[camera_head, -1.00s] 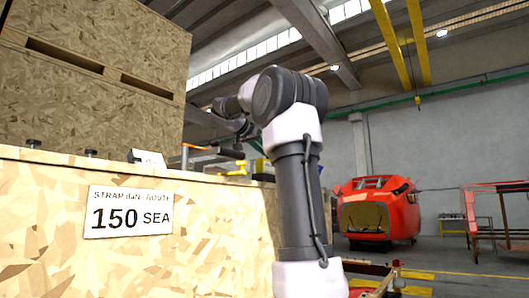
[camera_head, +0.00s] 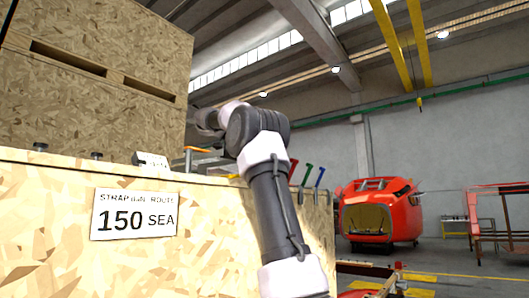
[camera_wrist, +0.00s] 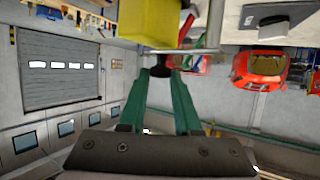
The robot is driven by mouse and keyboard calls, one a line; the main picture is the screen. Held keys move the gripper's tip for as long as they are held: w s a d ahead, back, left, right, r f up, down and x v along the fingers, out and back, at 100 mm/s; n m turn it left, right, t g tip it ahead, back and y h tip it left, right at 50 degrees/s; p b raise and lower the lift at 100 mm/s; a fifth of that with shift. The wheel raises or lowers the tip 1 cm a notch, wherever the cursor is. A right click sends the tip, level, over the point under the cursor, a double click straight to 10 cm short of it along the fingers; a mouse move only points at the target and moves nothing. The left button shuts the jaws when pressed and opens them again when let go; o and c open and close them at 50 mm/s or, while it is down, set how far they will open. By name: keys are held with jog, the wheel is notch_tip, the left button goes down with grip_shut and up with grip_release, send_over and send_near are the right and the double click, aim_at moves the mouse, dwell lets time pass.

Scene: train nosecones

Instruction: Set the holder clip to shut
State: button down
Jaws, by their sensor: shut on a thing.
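In the wrist view my gripper (camera_wrist: 164,76) reaches up with its two green fingers closed in at the tips. The tips are shut on a small dark knob (camera_wrist: 160,71) beside a thin metal bar (camera_wrist: 192,50). I take this to be part of the holder clip, but its full shape and setting cannot be made out. A yellow block (camera_wrist: 150,22) lies just beyond the tips.
A wooden crate (camera_head: 60,235) with a "150 SEA" sign (camera_head: 134,213) fills the left. Red (camera_head: 293,169), green (camera_head: 307,174) and blue (camera_head: 320,177) handles stand at its right end. A red nosecone (camera_head: 382,210) stands farther back on open floor.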

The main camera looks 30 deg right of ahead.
jog(key=shift+f, duration=0.1)
jog(key=c, duration=0.6)
grip_release()
